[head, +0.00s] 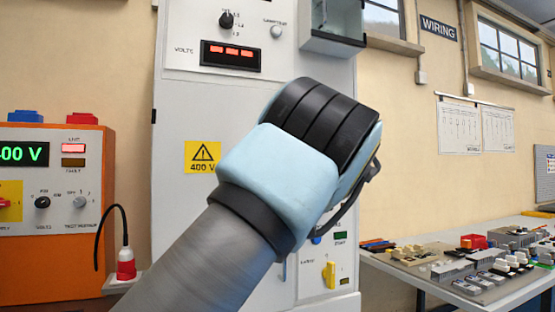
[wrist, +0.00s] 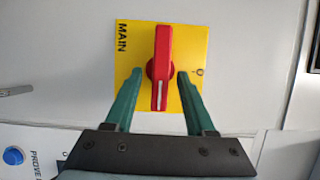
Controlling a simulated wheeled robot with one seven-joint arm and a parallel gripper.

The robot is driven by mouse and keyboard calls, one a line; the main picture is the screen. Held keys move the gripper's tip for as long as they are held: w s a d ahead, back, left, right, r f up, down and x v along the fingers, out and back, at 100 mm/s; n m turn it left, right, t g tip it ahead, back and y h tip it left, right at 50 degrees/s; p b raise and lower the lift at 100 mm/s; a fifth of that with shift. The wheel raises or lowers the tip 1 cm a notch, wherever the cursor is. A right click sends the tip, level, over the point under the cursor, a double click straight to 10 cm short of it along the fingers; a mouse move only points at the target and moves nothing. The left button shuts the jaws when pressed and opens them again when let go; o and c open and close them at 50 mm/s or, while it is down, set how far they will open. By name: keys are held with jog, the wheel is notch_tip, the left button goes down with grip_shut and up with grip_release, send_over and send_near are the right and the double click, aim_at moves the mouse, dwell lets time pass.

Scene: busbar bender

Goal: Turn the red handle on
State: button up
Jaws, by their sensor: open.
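The red handle (wrist: 161,70) is a rotary knob on a yellow plate (wrist: 132,67) marked MAIN, on a pale cabinet front. In the wrist view it points along the picture's vertical, with a white line on its lower part. My gripper (wrist: 157,82) is open. Its two green fingers stand one on each side of the handle's lower part, with a gap showing on both sides. Whether the fingertips reach the handle's depth is hard to tell. In the head view my arm hides the handle and the gripper's fingers.
The grey cabinet (head: 180,110) carries a red-digit volt display (head: 230,56) and a yellow switch (head: 329,274). An orange test unit (head: 70,250) stands at left. A bench (head: 530,285) with electrical parts is at right. A blue button (wrist: 13,156) shows in the wrist view.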

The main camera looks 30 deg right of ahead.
jog(key=b+v, duration=0.2)
jog(key=v, duration=0.9)
jog(key=shift+b, duration=0.4)
